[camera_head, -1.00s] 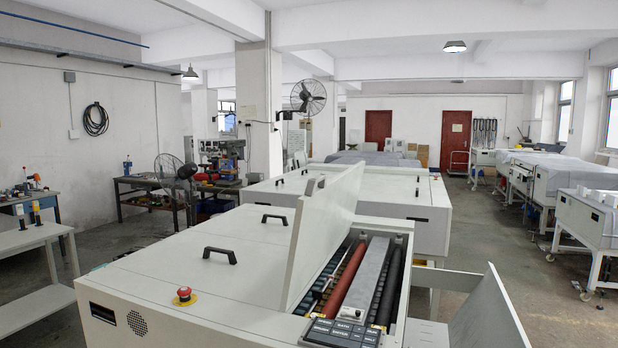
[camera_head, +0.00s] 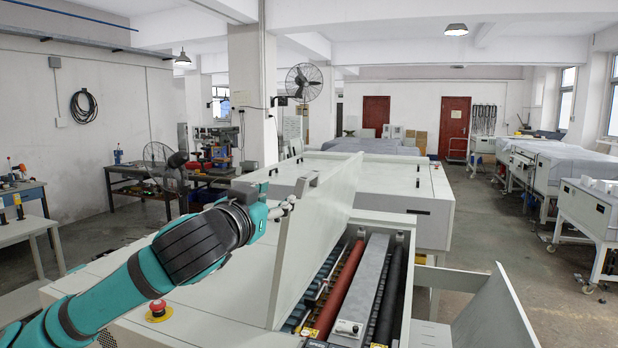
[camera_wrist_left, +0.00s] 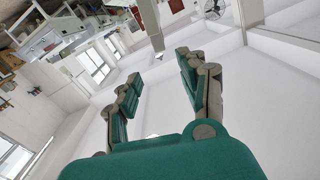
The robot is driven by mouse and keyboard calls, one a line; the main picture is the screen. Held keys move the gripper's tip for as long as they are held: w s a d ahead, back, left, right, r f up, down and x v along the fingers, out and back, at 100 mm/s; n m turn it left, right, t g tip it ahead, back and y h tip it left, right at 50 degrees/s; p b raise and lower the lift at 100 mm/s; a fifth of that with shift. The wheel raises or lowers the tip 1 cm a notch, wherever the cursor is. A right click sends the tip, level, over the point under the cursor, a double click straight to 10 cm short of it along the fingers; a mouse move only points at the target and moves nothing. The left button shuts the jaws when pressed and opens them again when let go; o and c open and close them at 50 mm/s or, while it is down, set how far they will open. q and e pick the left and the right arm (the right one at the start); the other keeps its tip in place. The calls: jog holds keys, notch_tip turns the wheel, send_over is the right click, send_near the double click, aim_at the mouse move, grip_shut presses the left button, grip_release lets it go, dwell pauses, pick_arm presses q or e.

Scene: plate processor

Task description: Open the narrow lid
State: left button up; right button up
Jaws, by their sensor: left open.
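The narrow lid (camera_head: 318,235) is a long pale grey panel on the plate processor (camera_head: 215,300). It stands raised and tilted, with the roller bay open to its right. My left gripper (camera_head: 288,205) is at the near left side of the lid, close to its upper edge. I cannot tell whether it touches the lid. In the left wrist view its two green fingers (camera_wrist_left: 160,85) are apart with nothing between them. The lid is not clearly seen in that view. My right gripper is not in view.
The open bay holds a red roller (camera_head: 340,290), a grey bar and a black roller (camera_head: 390,290). A red emergency button (camera_head: 158,308) sits on the processor's near left top. A side tray (camera_head: 490,315) slopes at the right. A second machine (camera_head: 432,215) stands behind.

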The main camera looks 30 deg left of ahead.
aim_at(301, 181)
pick_arm(q)
jog(key=p+x, duration=0.2)
jog(key=x, duration=0.3)
jog(key=p+x, duration=0.3)
jog(key=x, duration=0.2)
jog(key=p+x, duration=0.2)
jog(key=x, duration=0.3)
jog(key=shift+w+d+r+p, duration=0.15)
jog(key=shift+w+r+p, duration=0.05)
jog(key=shift+r+p, duration=0.1)
jog(key=shift+w+f, duration=0.1)
jog(key=shift+w, duration=0.55)
jog(key=shift+a+f, duration=0.1)
jog(key=shift+a, duration=0.1)
grip_shut()
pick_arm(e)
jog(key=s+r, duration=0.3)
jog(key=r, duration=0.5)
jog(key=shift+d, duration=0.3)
